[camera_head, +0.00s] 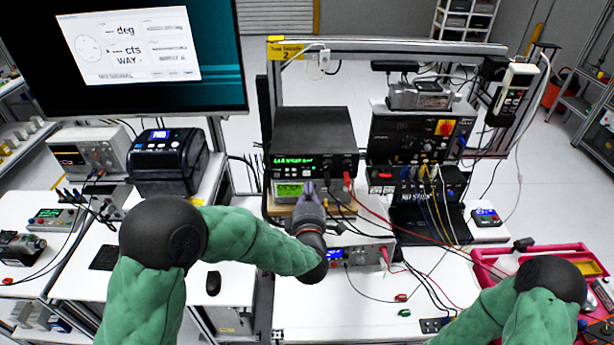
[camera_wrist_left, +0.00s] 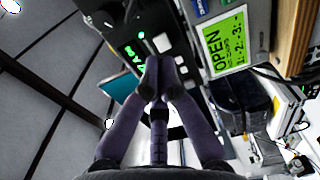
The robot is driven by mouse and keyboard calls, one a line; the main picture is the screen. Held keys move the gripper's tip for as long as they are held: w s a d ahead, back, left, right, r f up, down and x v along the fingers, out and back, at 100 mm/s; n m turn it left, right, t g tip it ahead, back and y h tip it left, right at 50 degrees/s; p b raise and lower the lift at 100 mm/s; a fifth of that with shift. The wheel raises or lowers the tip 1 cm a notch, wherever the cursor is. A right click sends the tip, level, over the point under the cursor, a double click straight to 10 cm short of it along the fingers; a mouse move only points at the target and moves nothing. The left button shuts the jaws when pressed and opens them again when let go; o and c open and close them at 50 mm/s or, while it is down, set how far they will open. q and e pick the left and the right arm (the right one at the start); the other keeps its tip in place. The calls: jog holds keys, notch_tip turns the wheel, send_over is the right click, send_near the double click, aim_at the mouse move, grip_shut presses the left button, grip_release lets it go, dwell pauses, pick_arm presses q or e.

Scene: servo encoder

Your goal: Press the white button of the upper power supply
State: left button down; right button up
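The upper power supply is a black box (camera_head: 313,128) with green digits on its front, in the middle of the head view. In the left wrist view its dark front (camera_wrist_left: 125,28) is turned sideways, with green digits and a pale square button (camera_wrist_left: 162,42). My left gripper (camera_head: 308,188) is in front of the supply's lower front. In the left wrist view its fingertips (camera_wrist_left: 159,76) are together with nothing seen between them, overlapping the panel near the buttons. They hide part of the panel; I cannot tell whether they touch it. My right gripper is out of view.
Below the supply is an instrument with a green screen (camera_head: 288,190). A silver instrument (camera_head: 350,253) with cables stands in front on the white bench. Red and black leads run right from the supply. A black control unit (camera_head: 420,140) stands to the right.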

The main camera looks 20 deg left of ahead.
pick_arm(q)
jog(key=b+v, duration=0.1)
jog(key=v, duration=0.3)
jog(key=shift+s+d, duration=0.1)
jog(key=shift+s, duration=0.3)
dwell(0.4)
jog(key=s+f+m+g+h, duration=0.25)
jog(key=f+m+g, duration=0.2)
jog(key=f, duration=0.85)
jog(key=s+f+m+g+h, duration=0.25)
jog(key=f+m, duration=0.25)
jog(key=f, duration=0.7)
jog(key=s+d+f+m+g+h, duration=0.2)
jog(key=s+f+m+g, duration=0.25)
jog(key=s+f, duration=0.55)
jog(key=s+d+f+m+g+h, duration=0.2)
jog(key=s+f+m+g, duration=0.35)
jog(key=s, duration=0.65)
notch_tip(320, 180, down, 23)
jog(key=w+d+b, duration=0.1)
jog(key=b, duration=2.1)
jog(key=shift+d+n, duration=0.25)
jog(key=shift+n, duration=0.1)
